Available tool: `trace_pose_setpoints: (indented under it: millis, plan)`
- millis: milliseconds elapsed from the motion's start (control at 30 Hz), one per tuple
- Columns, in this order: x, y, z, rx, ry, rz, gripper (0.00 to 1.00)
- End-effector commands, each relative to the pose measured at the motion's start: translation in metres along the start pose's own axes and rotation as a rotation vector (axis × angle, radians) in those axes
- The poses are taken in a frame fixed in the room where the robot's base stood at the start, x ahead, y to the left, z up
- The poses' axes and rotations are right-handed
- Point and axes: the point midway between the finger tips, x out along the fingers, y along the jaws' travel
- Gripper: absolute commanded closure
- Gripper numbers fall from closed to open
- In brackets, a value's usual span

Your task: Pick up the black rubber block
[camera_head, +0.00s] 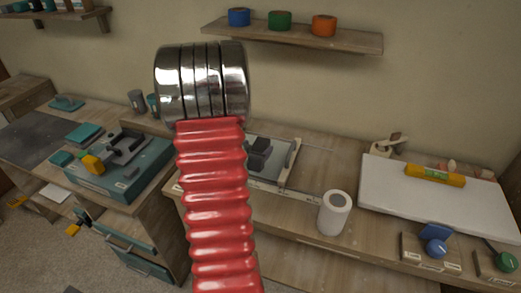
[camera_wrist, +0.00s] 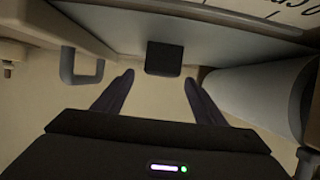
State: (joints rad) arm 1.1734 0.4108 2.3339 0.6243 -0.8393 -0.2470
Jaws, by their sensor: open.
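In the wrist view a small black block (camera_wrist: 163,58) lies at the edge of a grey surface, ahead of my gripper (camera_wrist: 159,79). My gripper's two dark fingers are apart, with nothing between them. The block sits just beyond the fingertips, roughly centred between them, and does not appear to touch them. In the head view a dark blocky object (camera_head: 258,153) lies on a framed board on the middle bench; I cannot tell whether it is the same block. My gripper's fingers do not show in the head view.
A white roll (camera_head: 335,213) stands on the bench; a pale cylinder (camera_wrist: 250,95) is close right of the fingers in the wrist view. A grey handle-shaped piece (camera_wrist: 80,66) is at their left. A white board (camera_head: 420,195) carries a yellow roller (camera_head: 435,175). A teal case (camera_head: 120,165) is left.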

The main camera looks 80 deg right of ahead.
Motion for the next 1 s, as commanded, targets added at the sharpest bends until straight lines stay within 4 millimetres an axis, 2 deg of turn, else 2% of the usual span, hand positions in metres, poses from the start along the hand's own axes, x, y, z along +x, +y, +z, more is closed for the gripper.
trace_pose_setpoints:
  millis: [400, 500, 1000]
  plan:
    - [0.044, -0.001, 0.0, 0.0, 0.0, 0.002, 0.35]
    - [0.05, -0.001, 0.0, 0.0, 0.0, 0.001, 0.35]
    - [0.05, -0.002, 0.0, 0.0, 0.0, -0.001, 0.35]
